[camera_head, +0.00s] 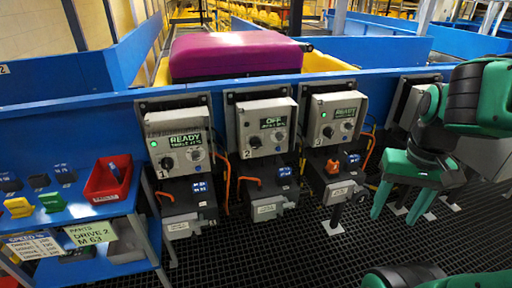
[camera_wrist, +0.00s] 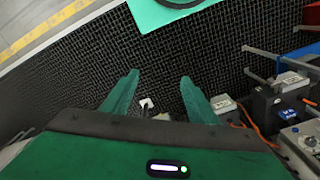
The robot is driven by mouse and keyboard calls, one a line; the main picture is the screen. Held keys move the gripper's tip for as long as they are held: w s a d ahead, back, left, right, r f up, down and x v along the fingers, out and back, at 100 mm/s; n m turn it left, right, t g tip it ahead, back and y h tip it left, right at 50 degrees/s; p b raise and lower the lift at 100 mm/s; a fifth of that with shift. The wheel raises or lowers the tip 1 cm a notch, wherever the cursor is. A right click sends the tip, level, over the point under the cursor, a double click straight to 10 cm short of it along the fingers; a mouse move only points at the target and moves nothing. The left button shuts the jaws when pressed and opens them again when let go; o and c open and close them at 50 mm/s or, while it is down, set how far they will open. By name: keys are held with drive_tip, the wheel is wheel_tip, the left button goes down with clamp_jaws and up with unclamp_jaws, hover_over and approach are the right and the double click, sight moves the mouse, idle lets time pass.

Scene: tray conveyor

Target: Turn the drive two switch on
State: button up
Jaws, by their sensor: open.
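In the wrist view my gripper (camera_wrist: 158,82) is open, with nothing between the fingers but dark floor mat below.
Boxes one (camera_head: 181,139) and three (camera_head: 335,117) show READY with green lamps. Motor units with orange cables sit below the boxes. A purple suitcase (camera_head: 234,54) lies on the conveyor. A blue parts stand with a red bin (camera_head: 108,180) is at the left. Dark mat floor is open in front.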

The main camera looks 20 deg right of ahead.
drive_tip(key=w+d+f+n+t+h, duration=0.1)
drive_tip(key=w+f+n+t+h, duration=0.3)
drive_tip(key=w, duration=1)
drive_tip(key=n+t+y, duration=0.2)
drive_tip(key=t+y, duration=0.2)
drive_tip(key=t, duration=1)
approach(257, 146)
drive_tip(key=w, duration=1)
drive_tip(key=shift+w+r, duration=0.1)
drive_tip(key=shift+w, duration=0.05)
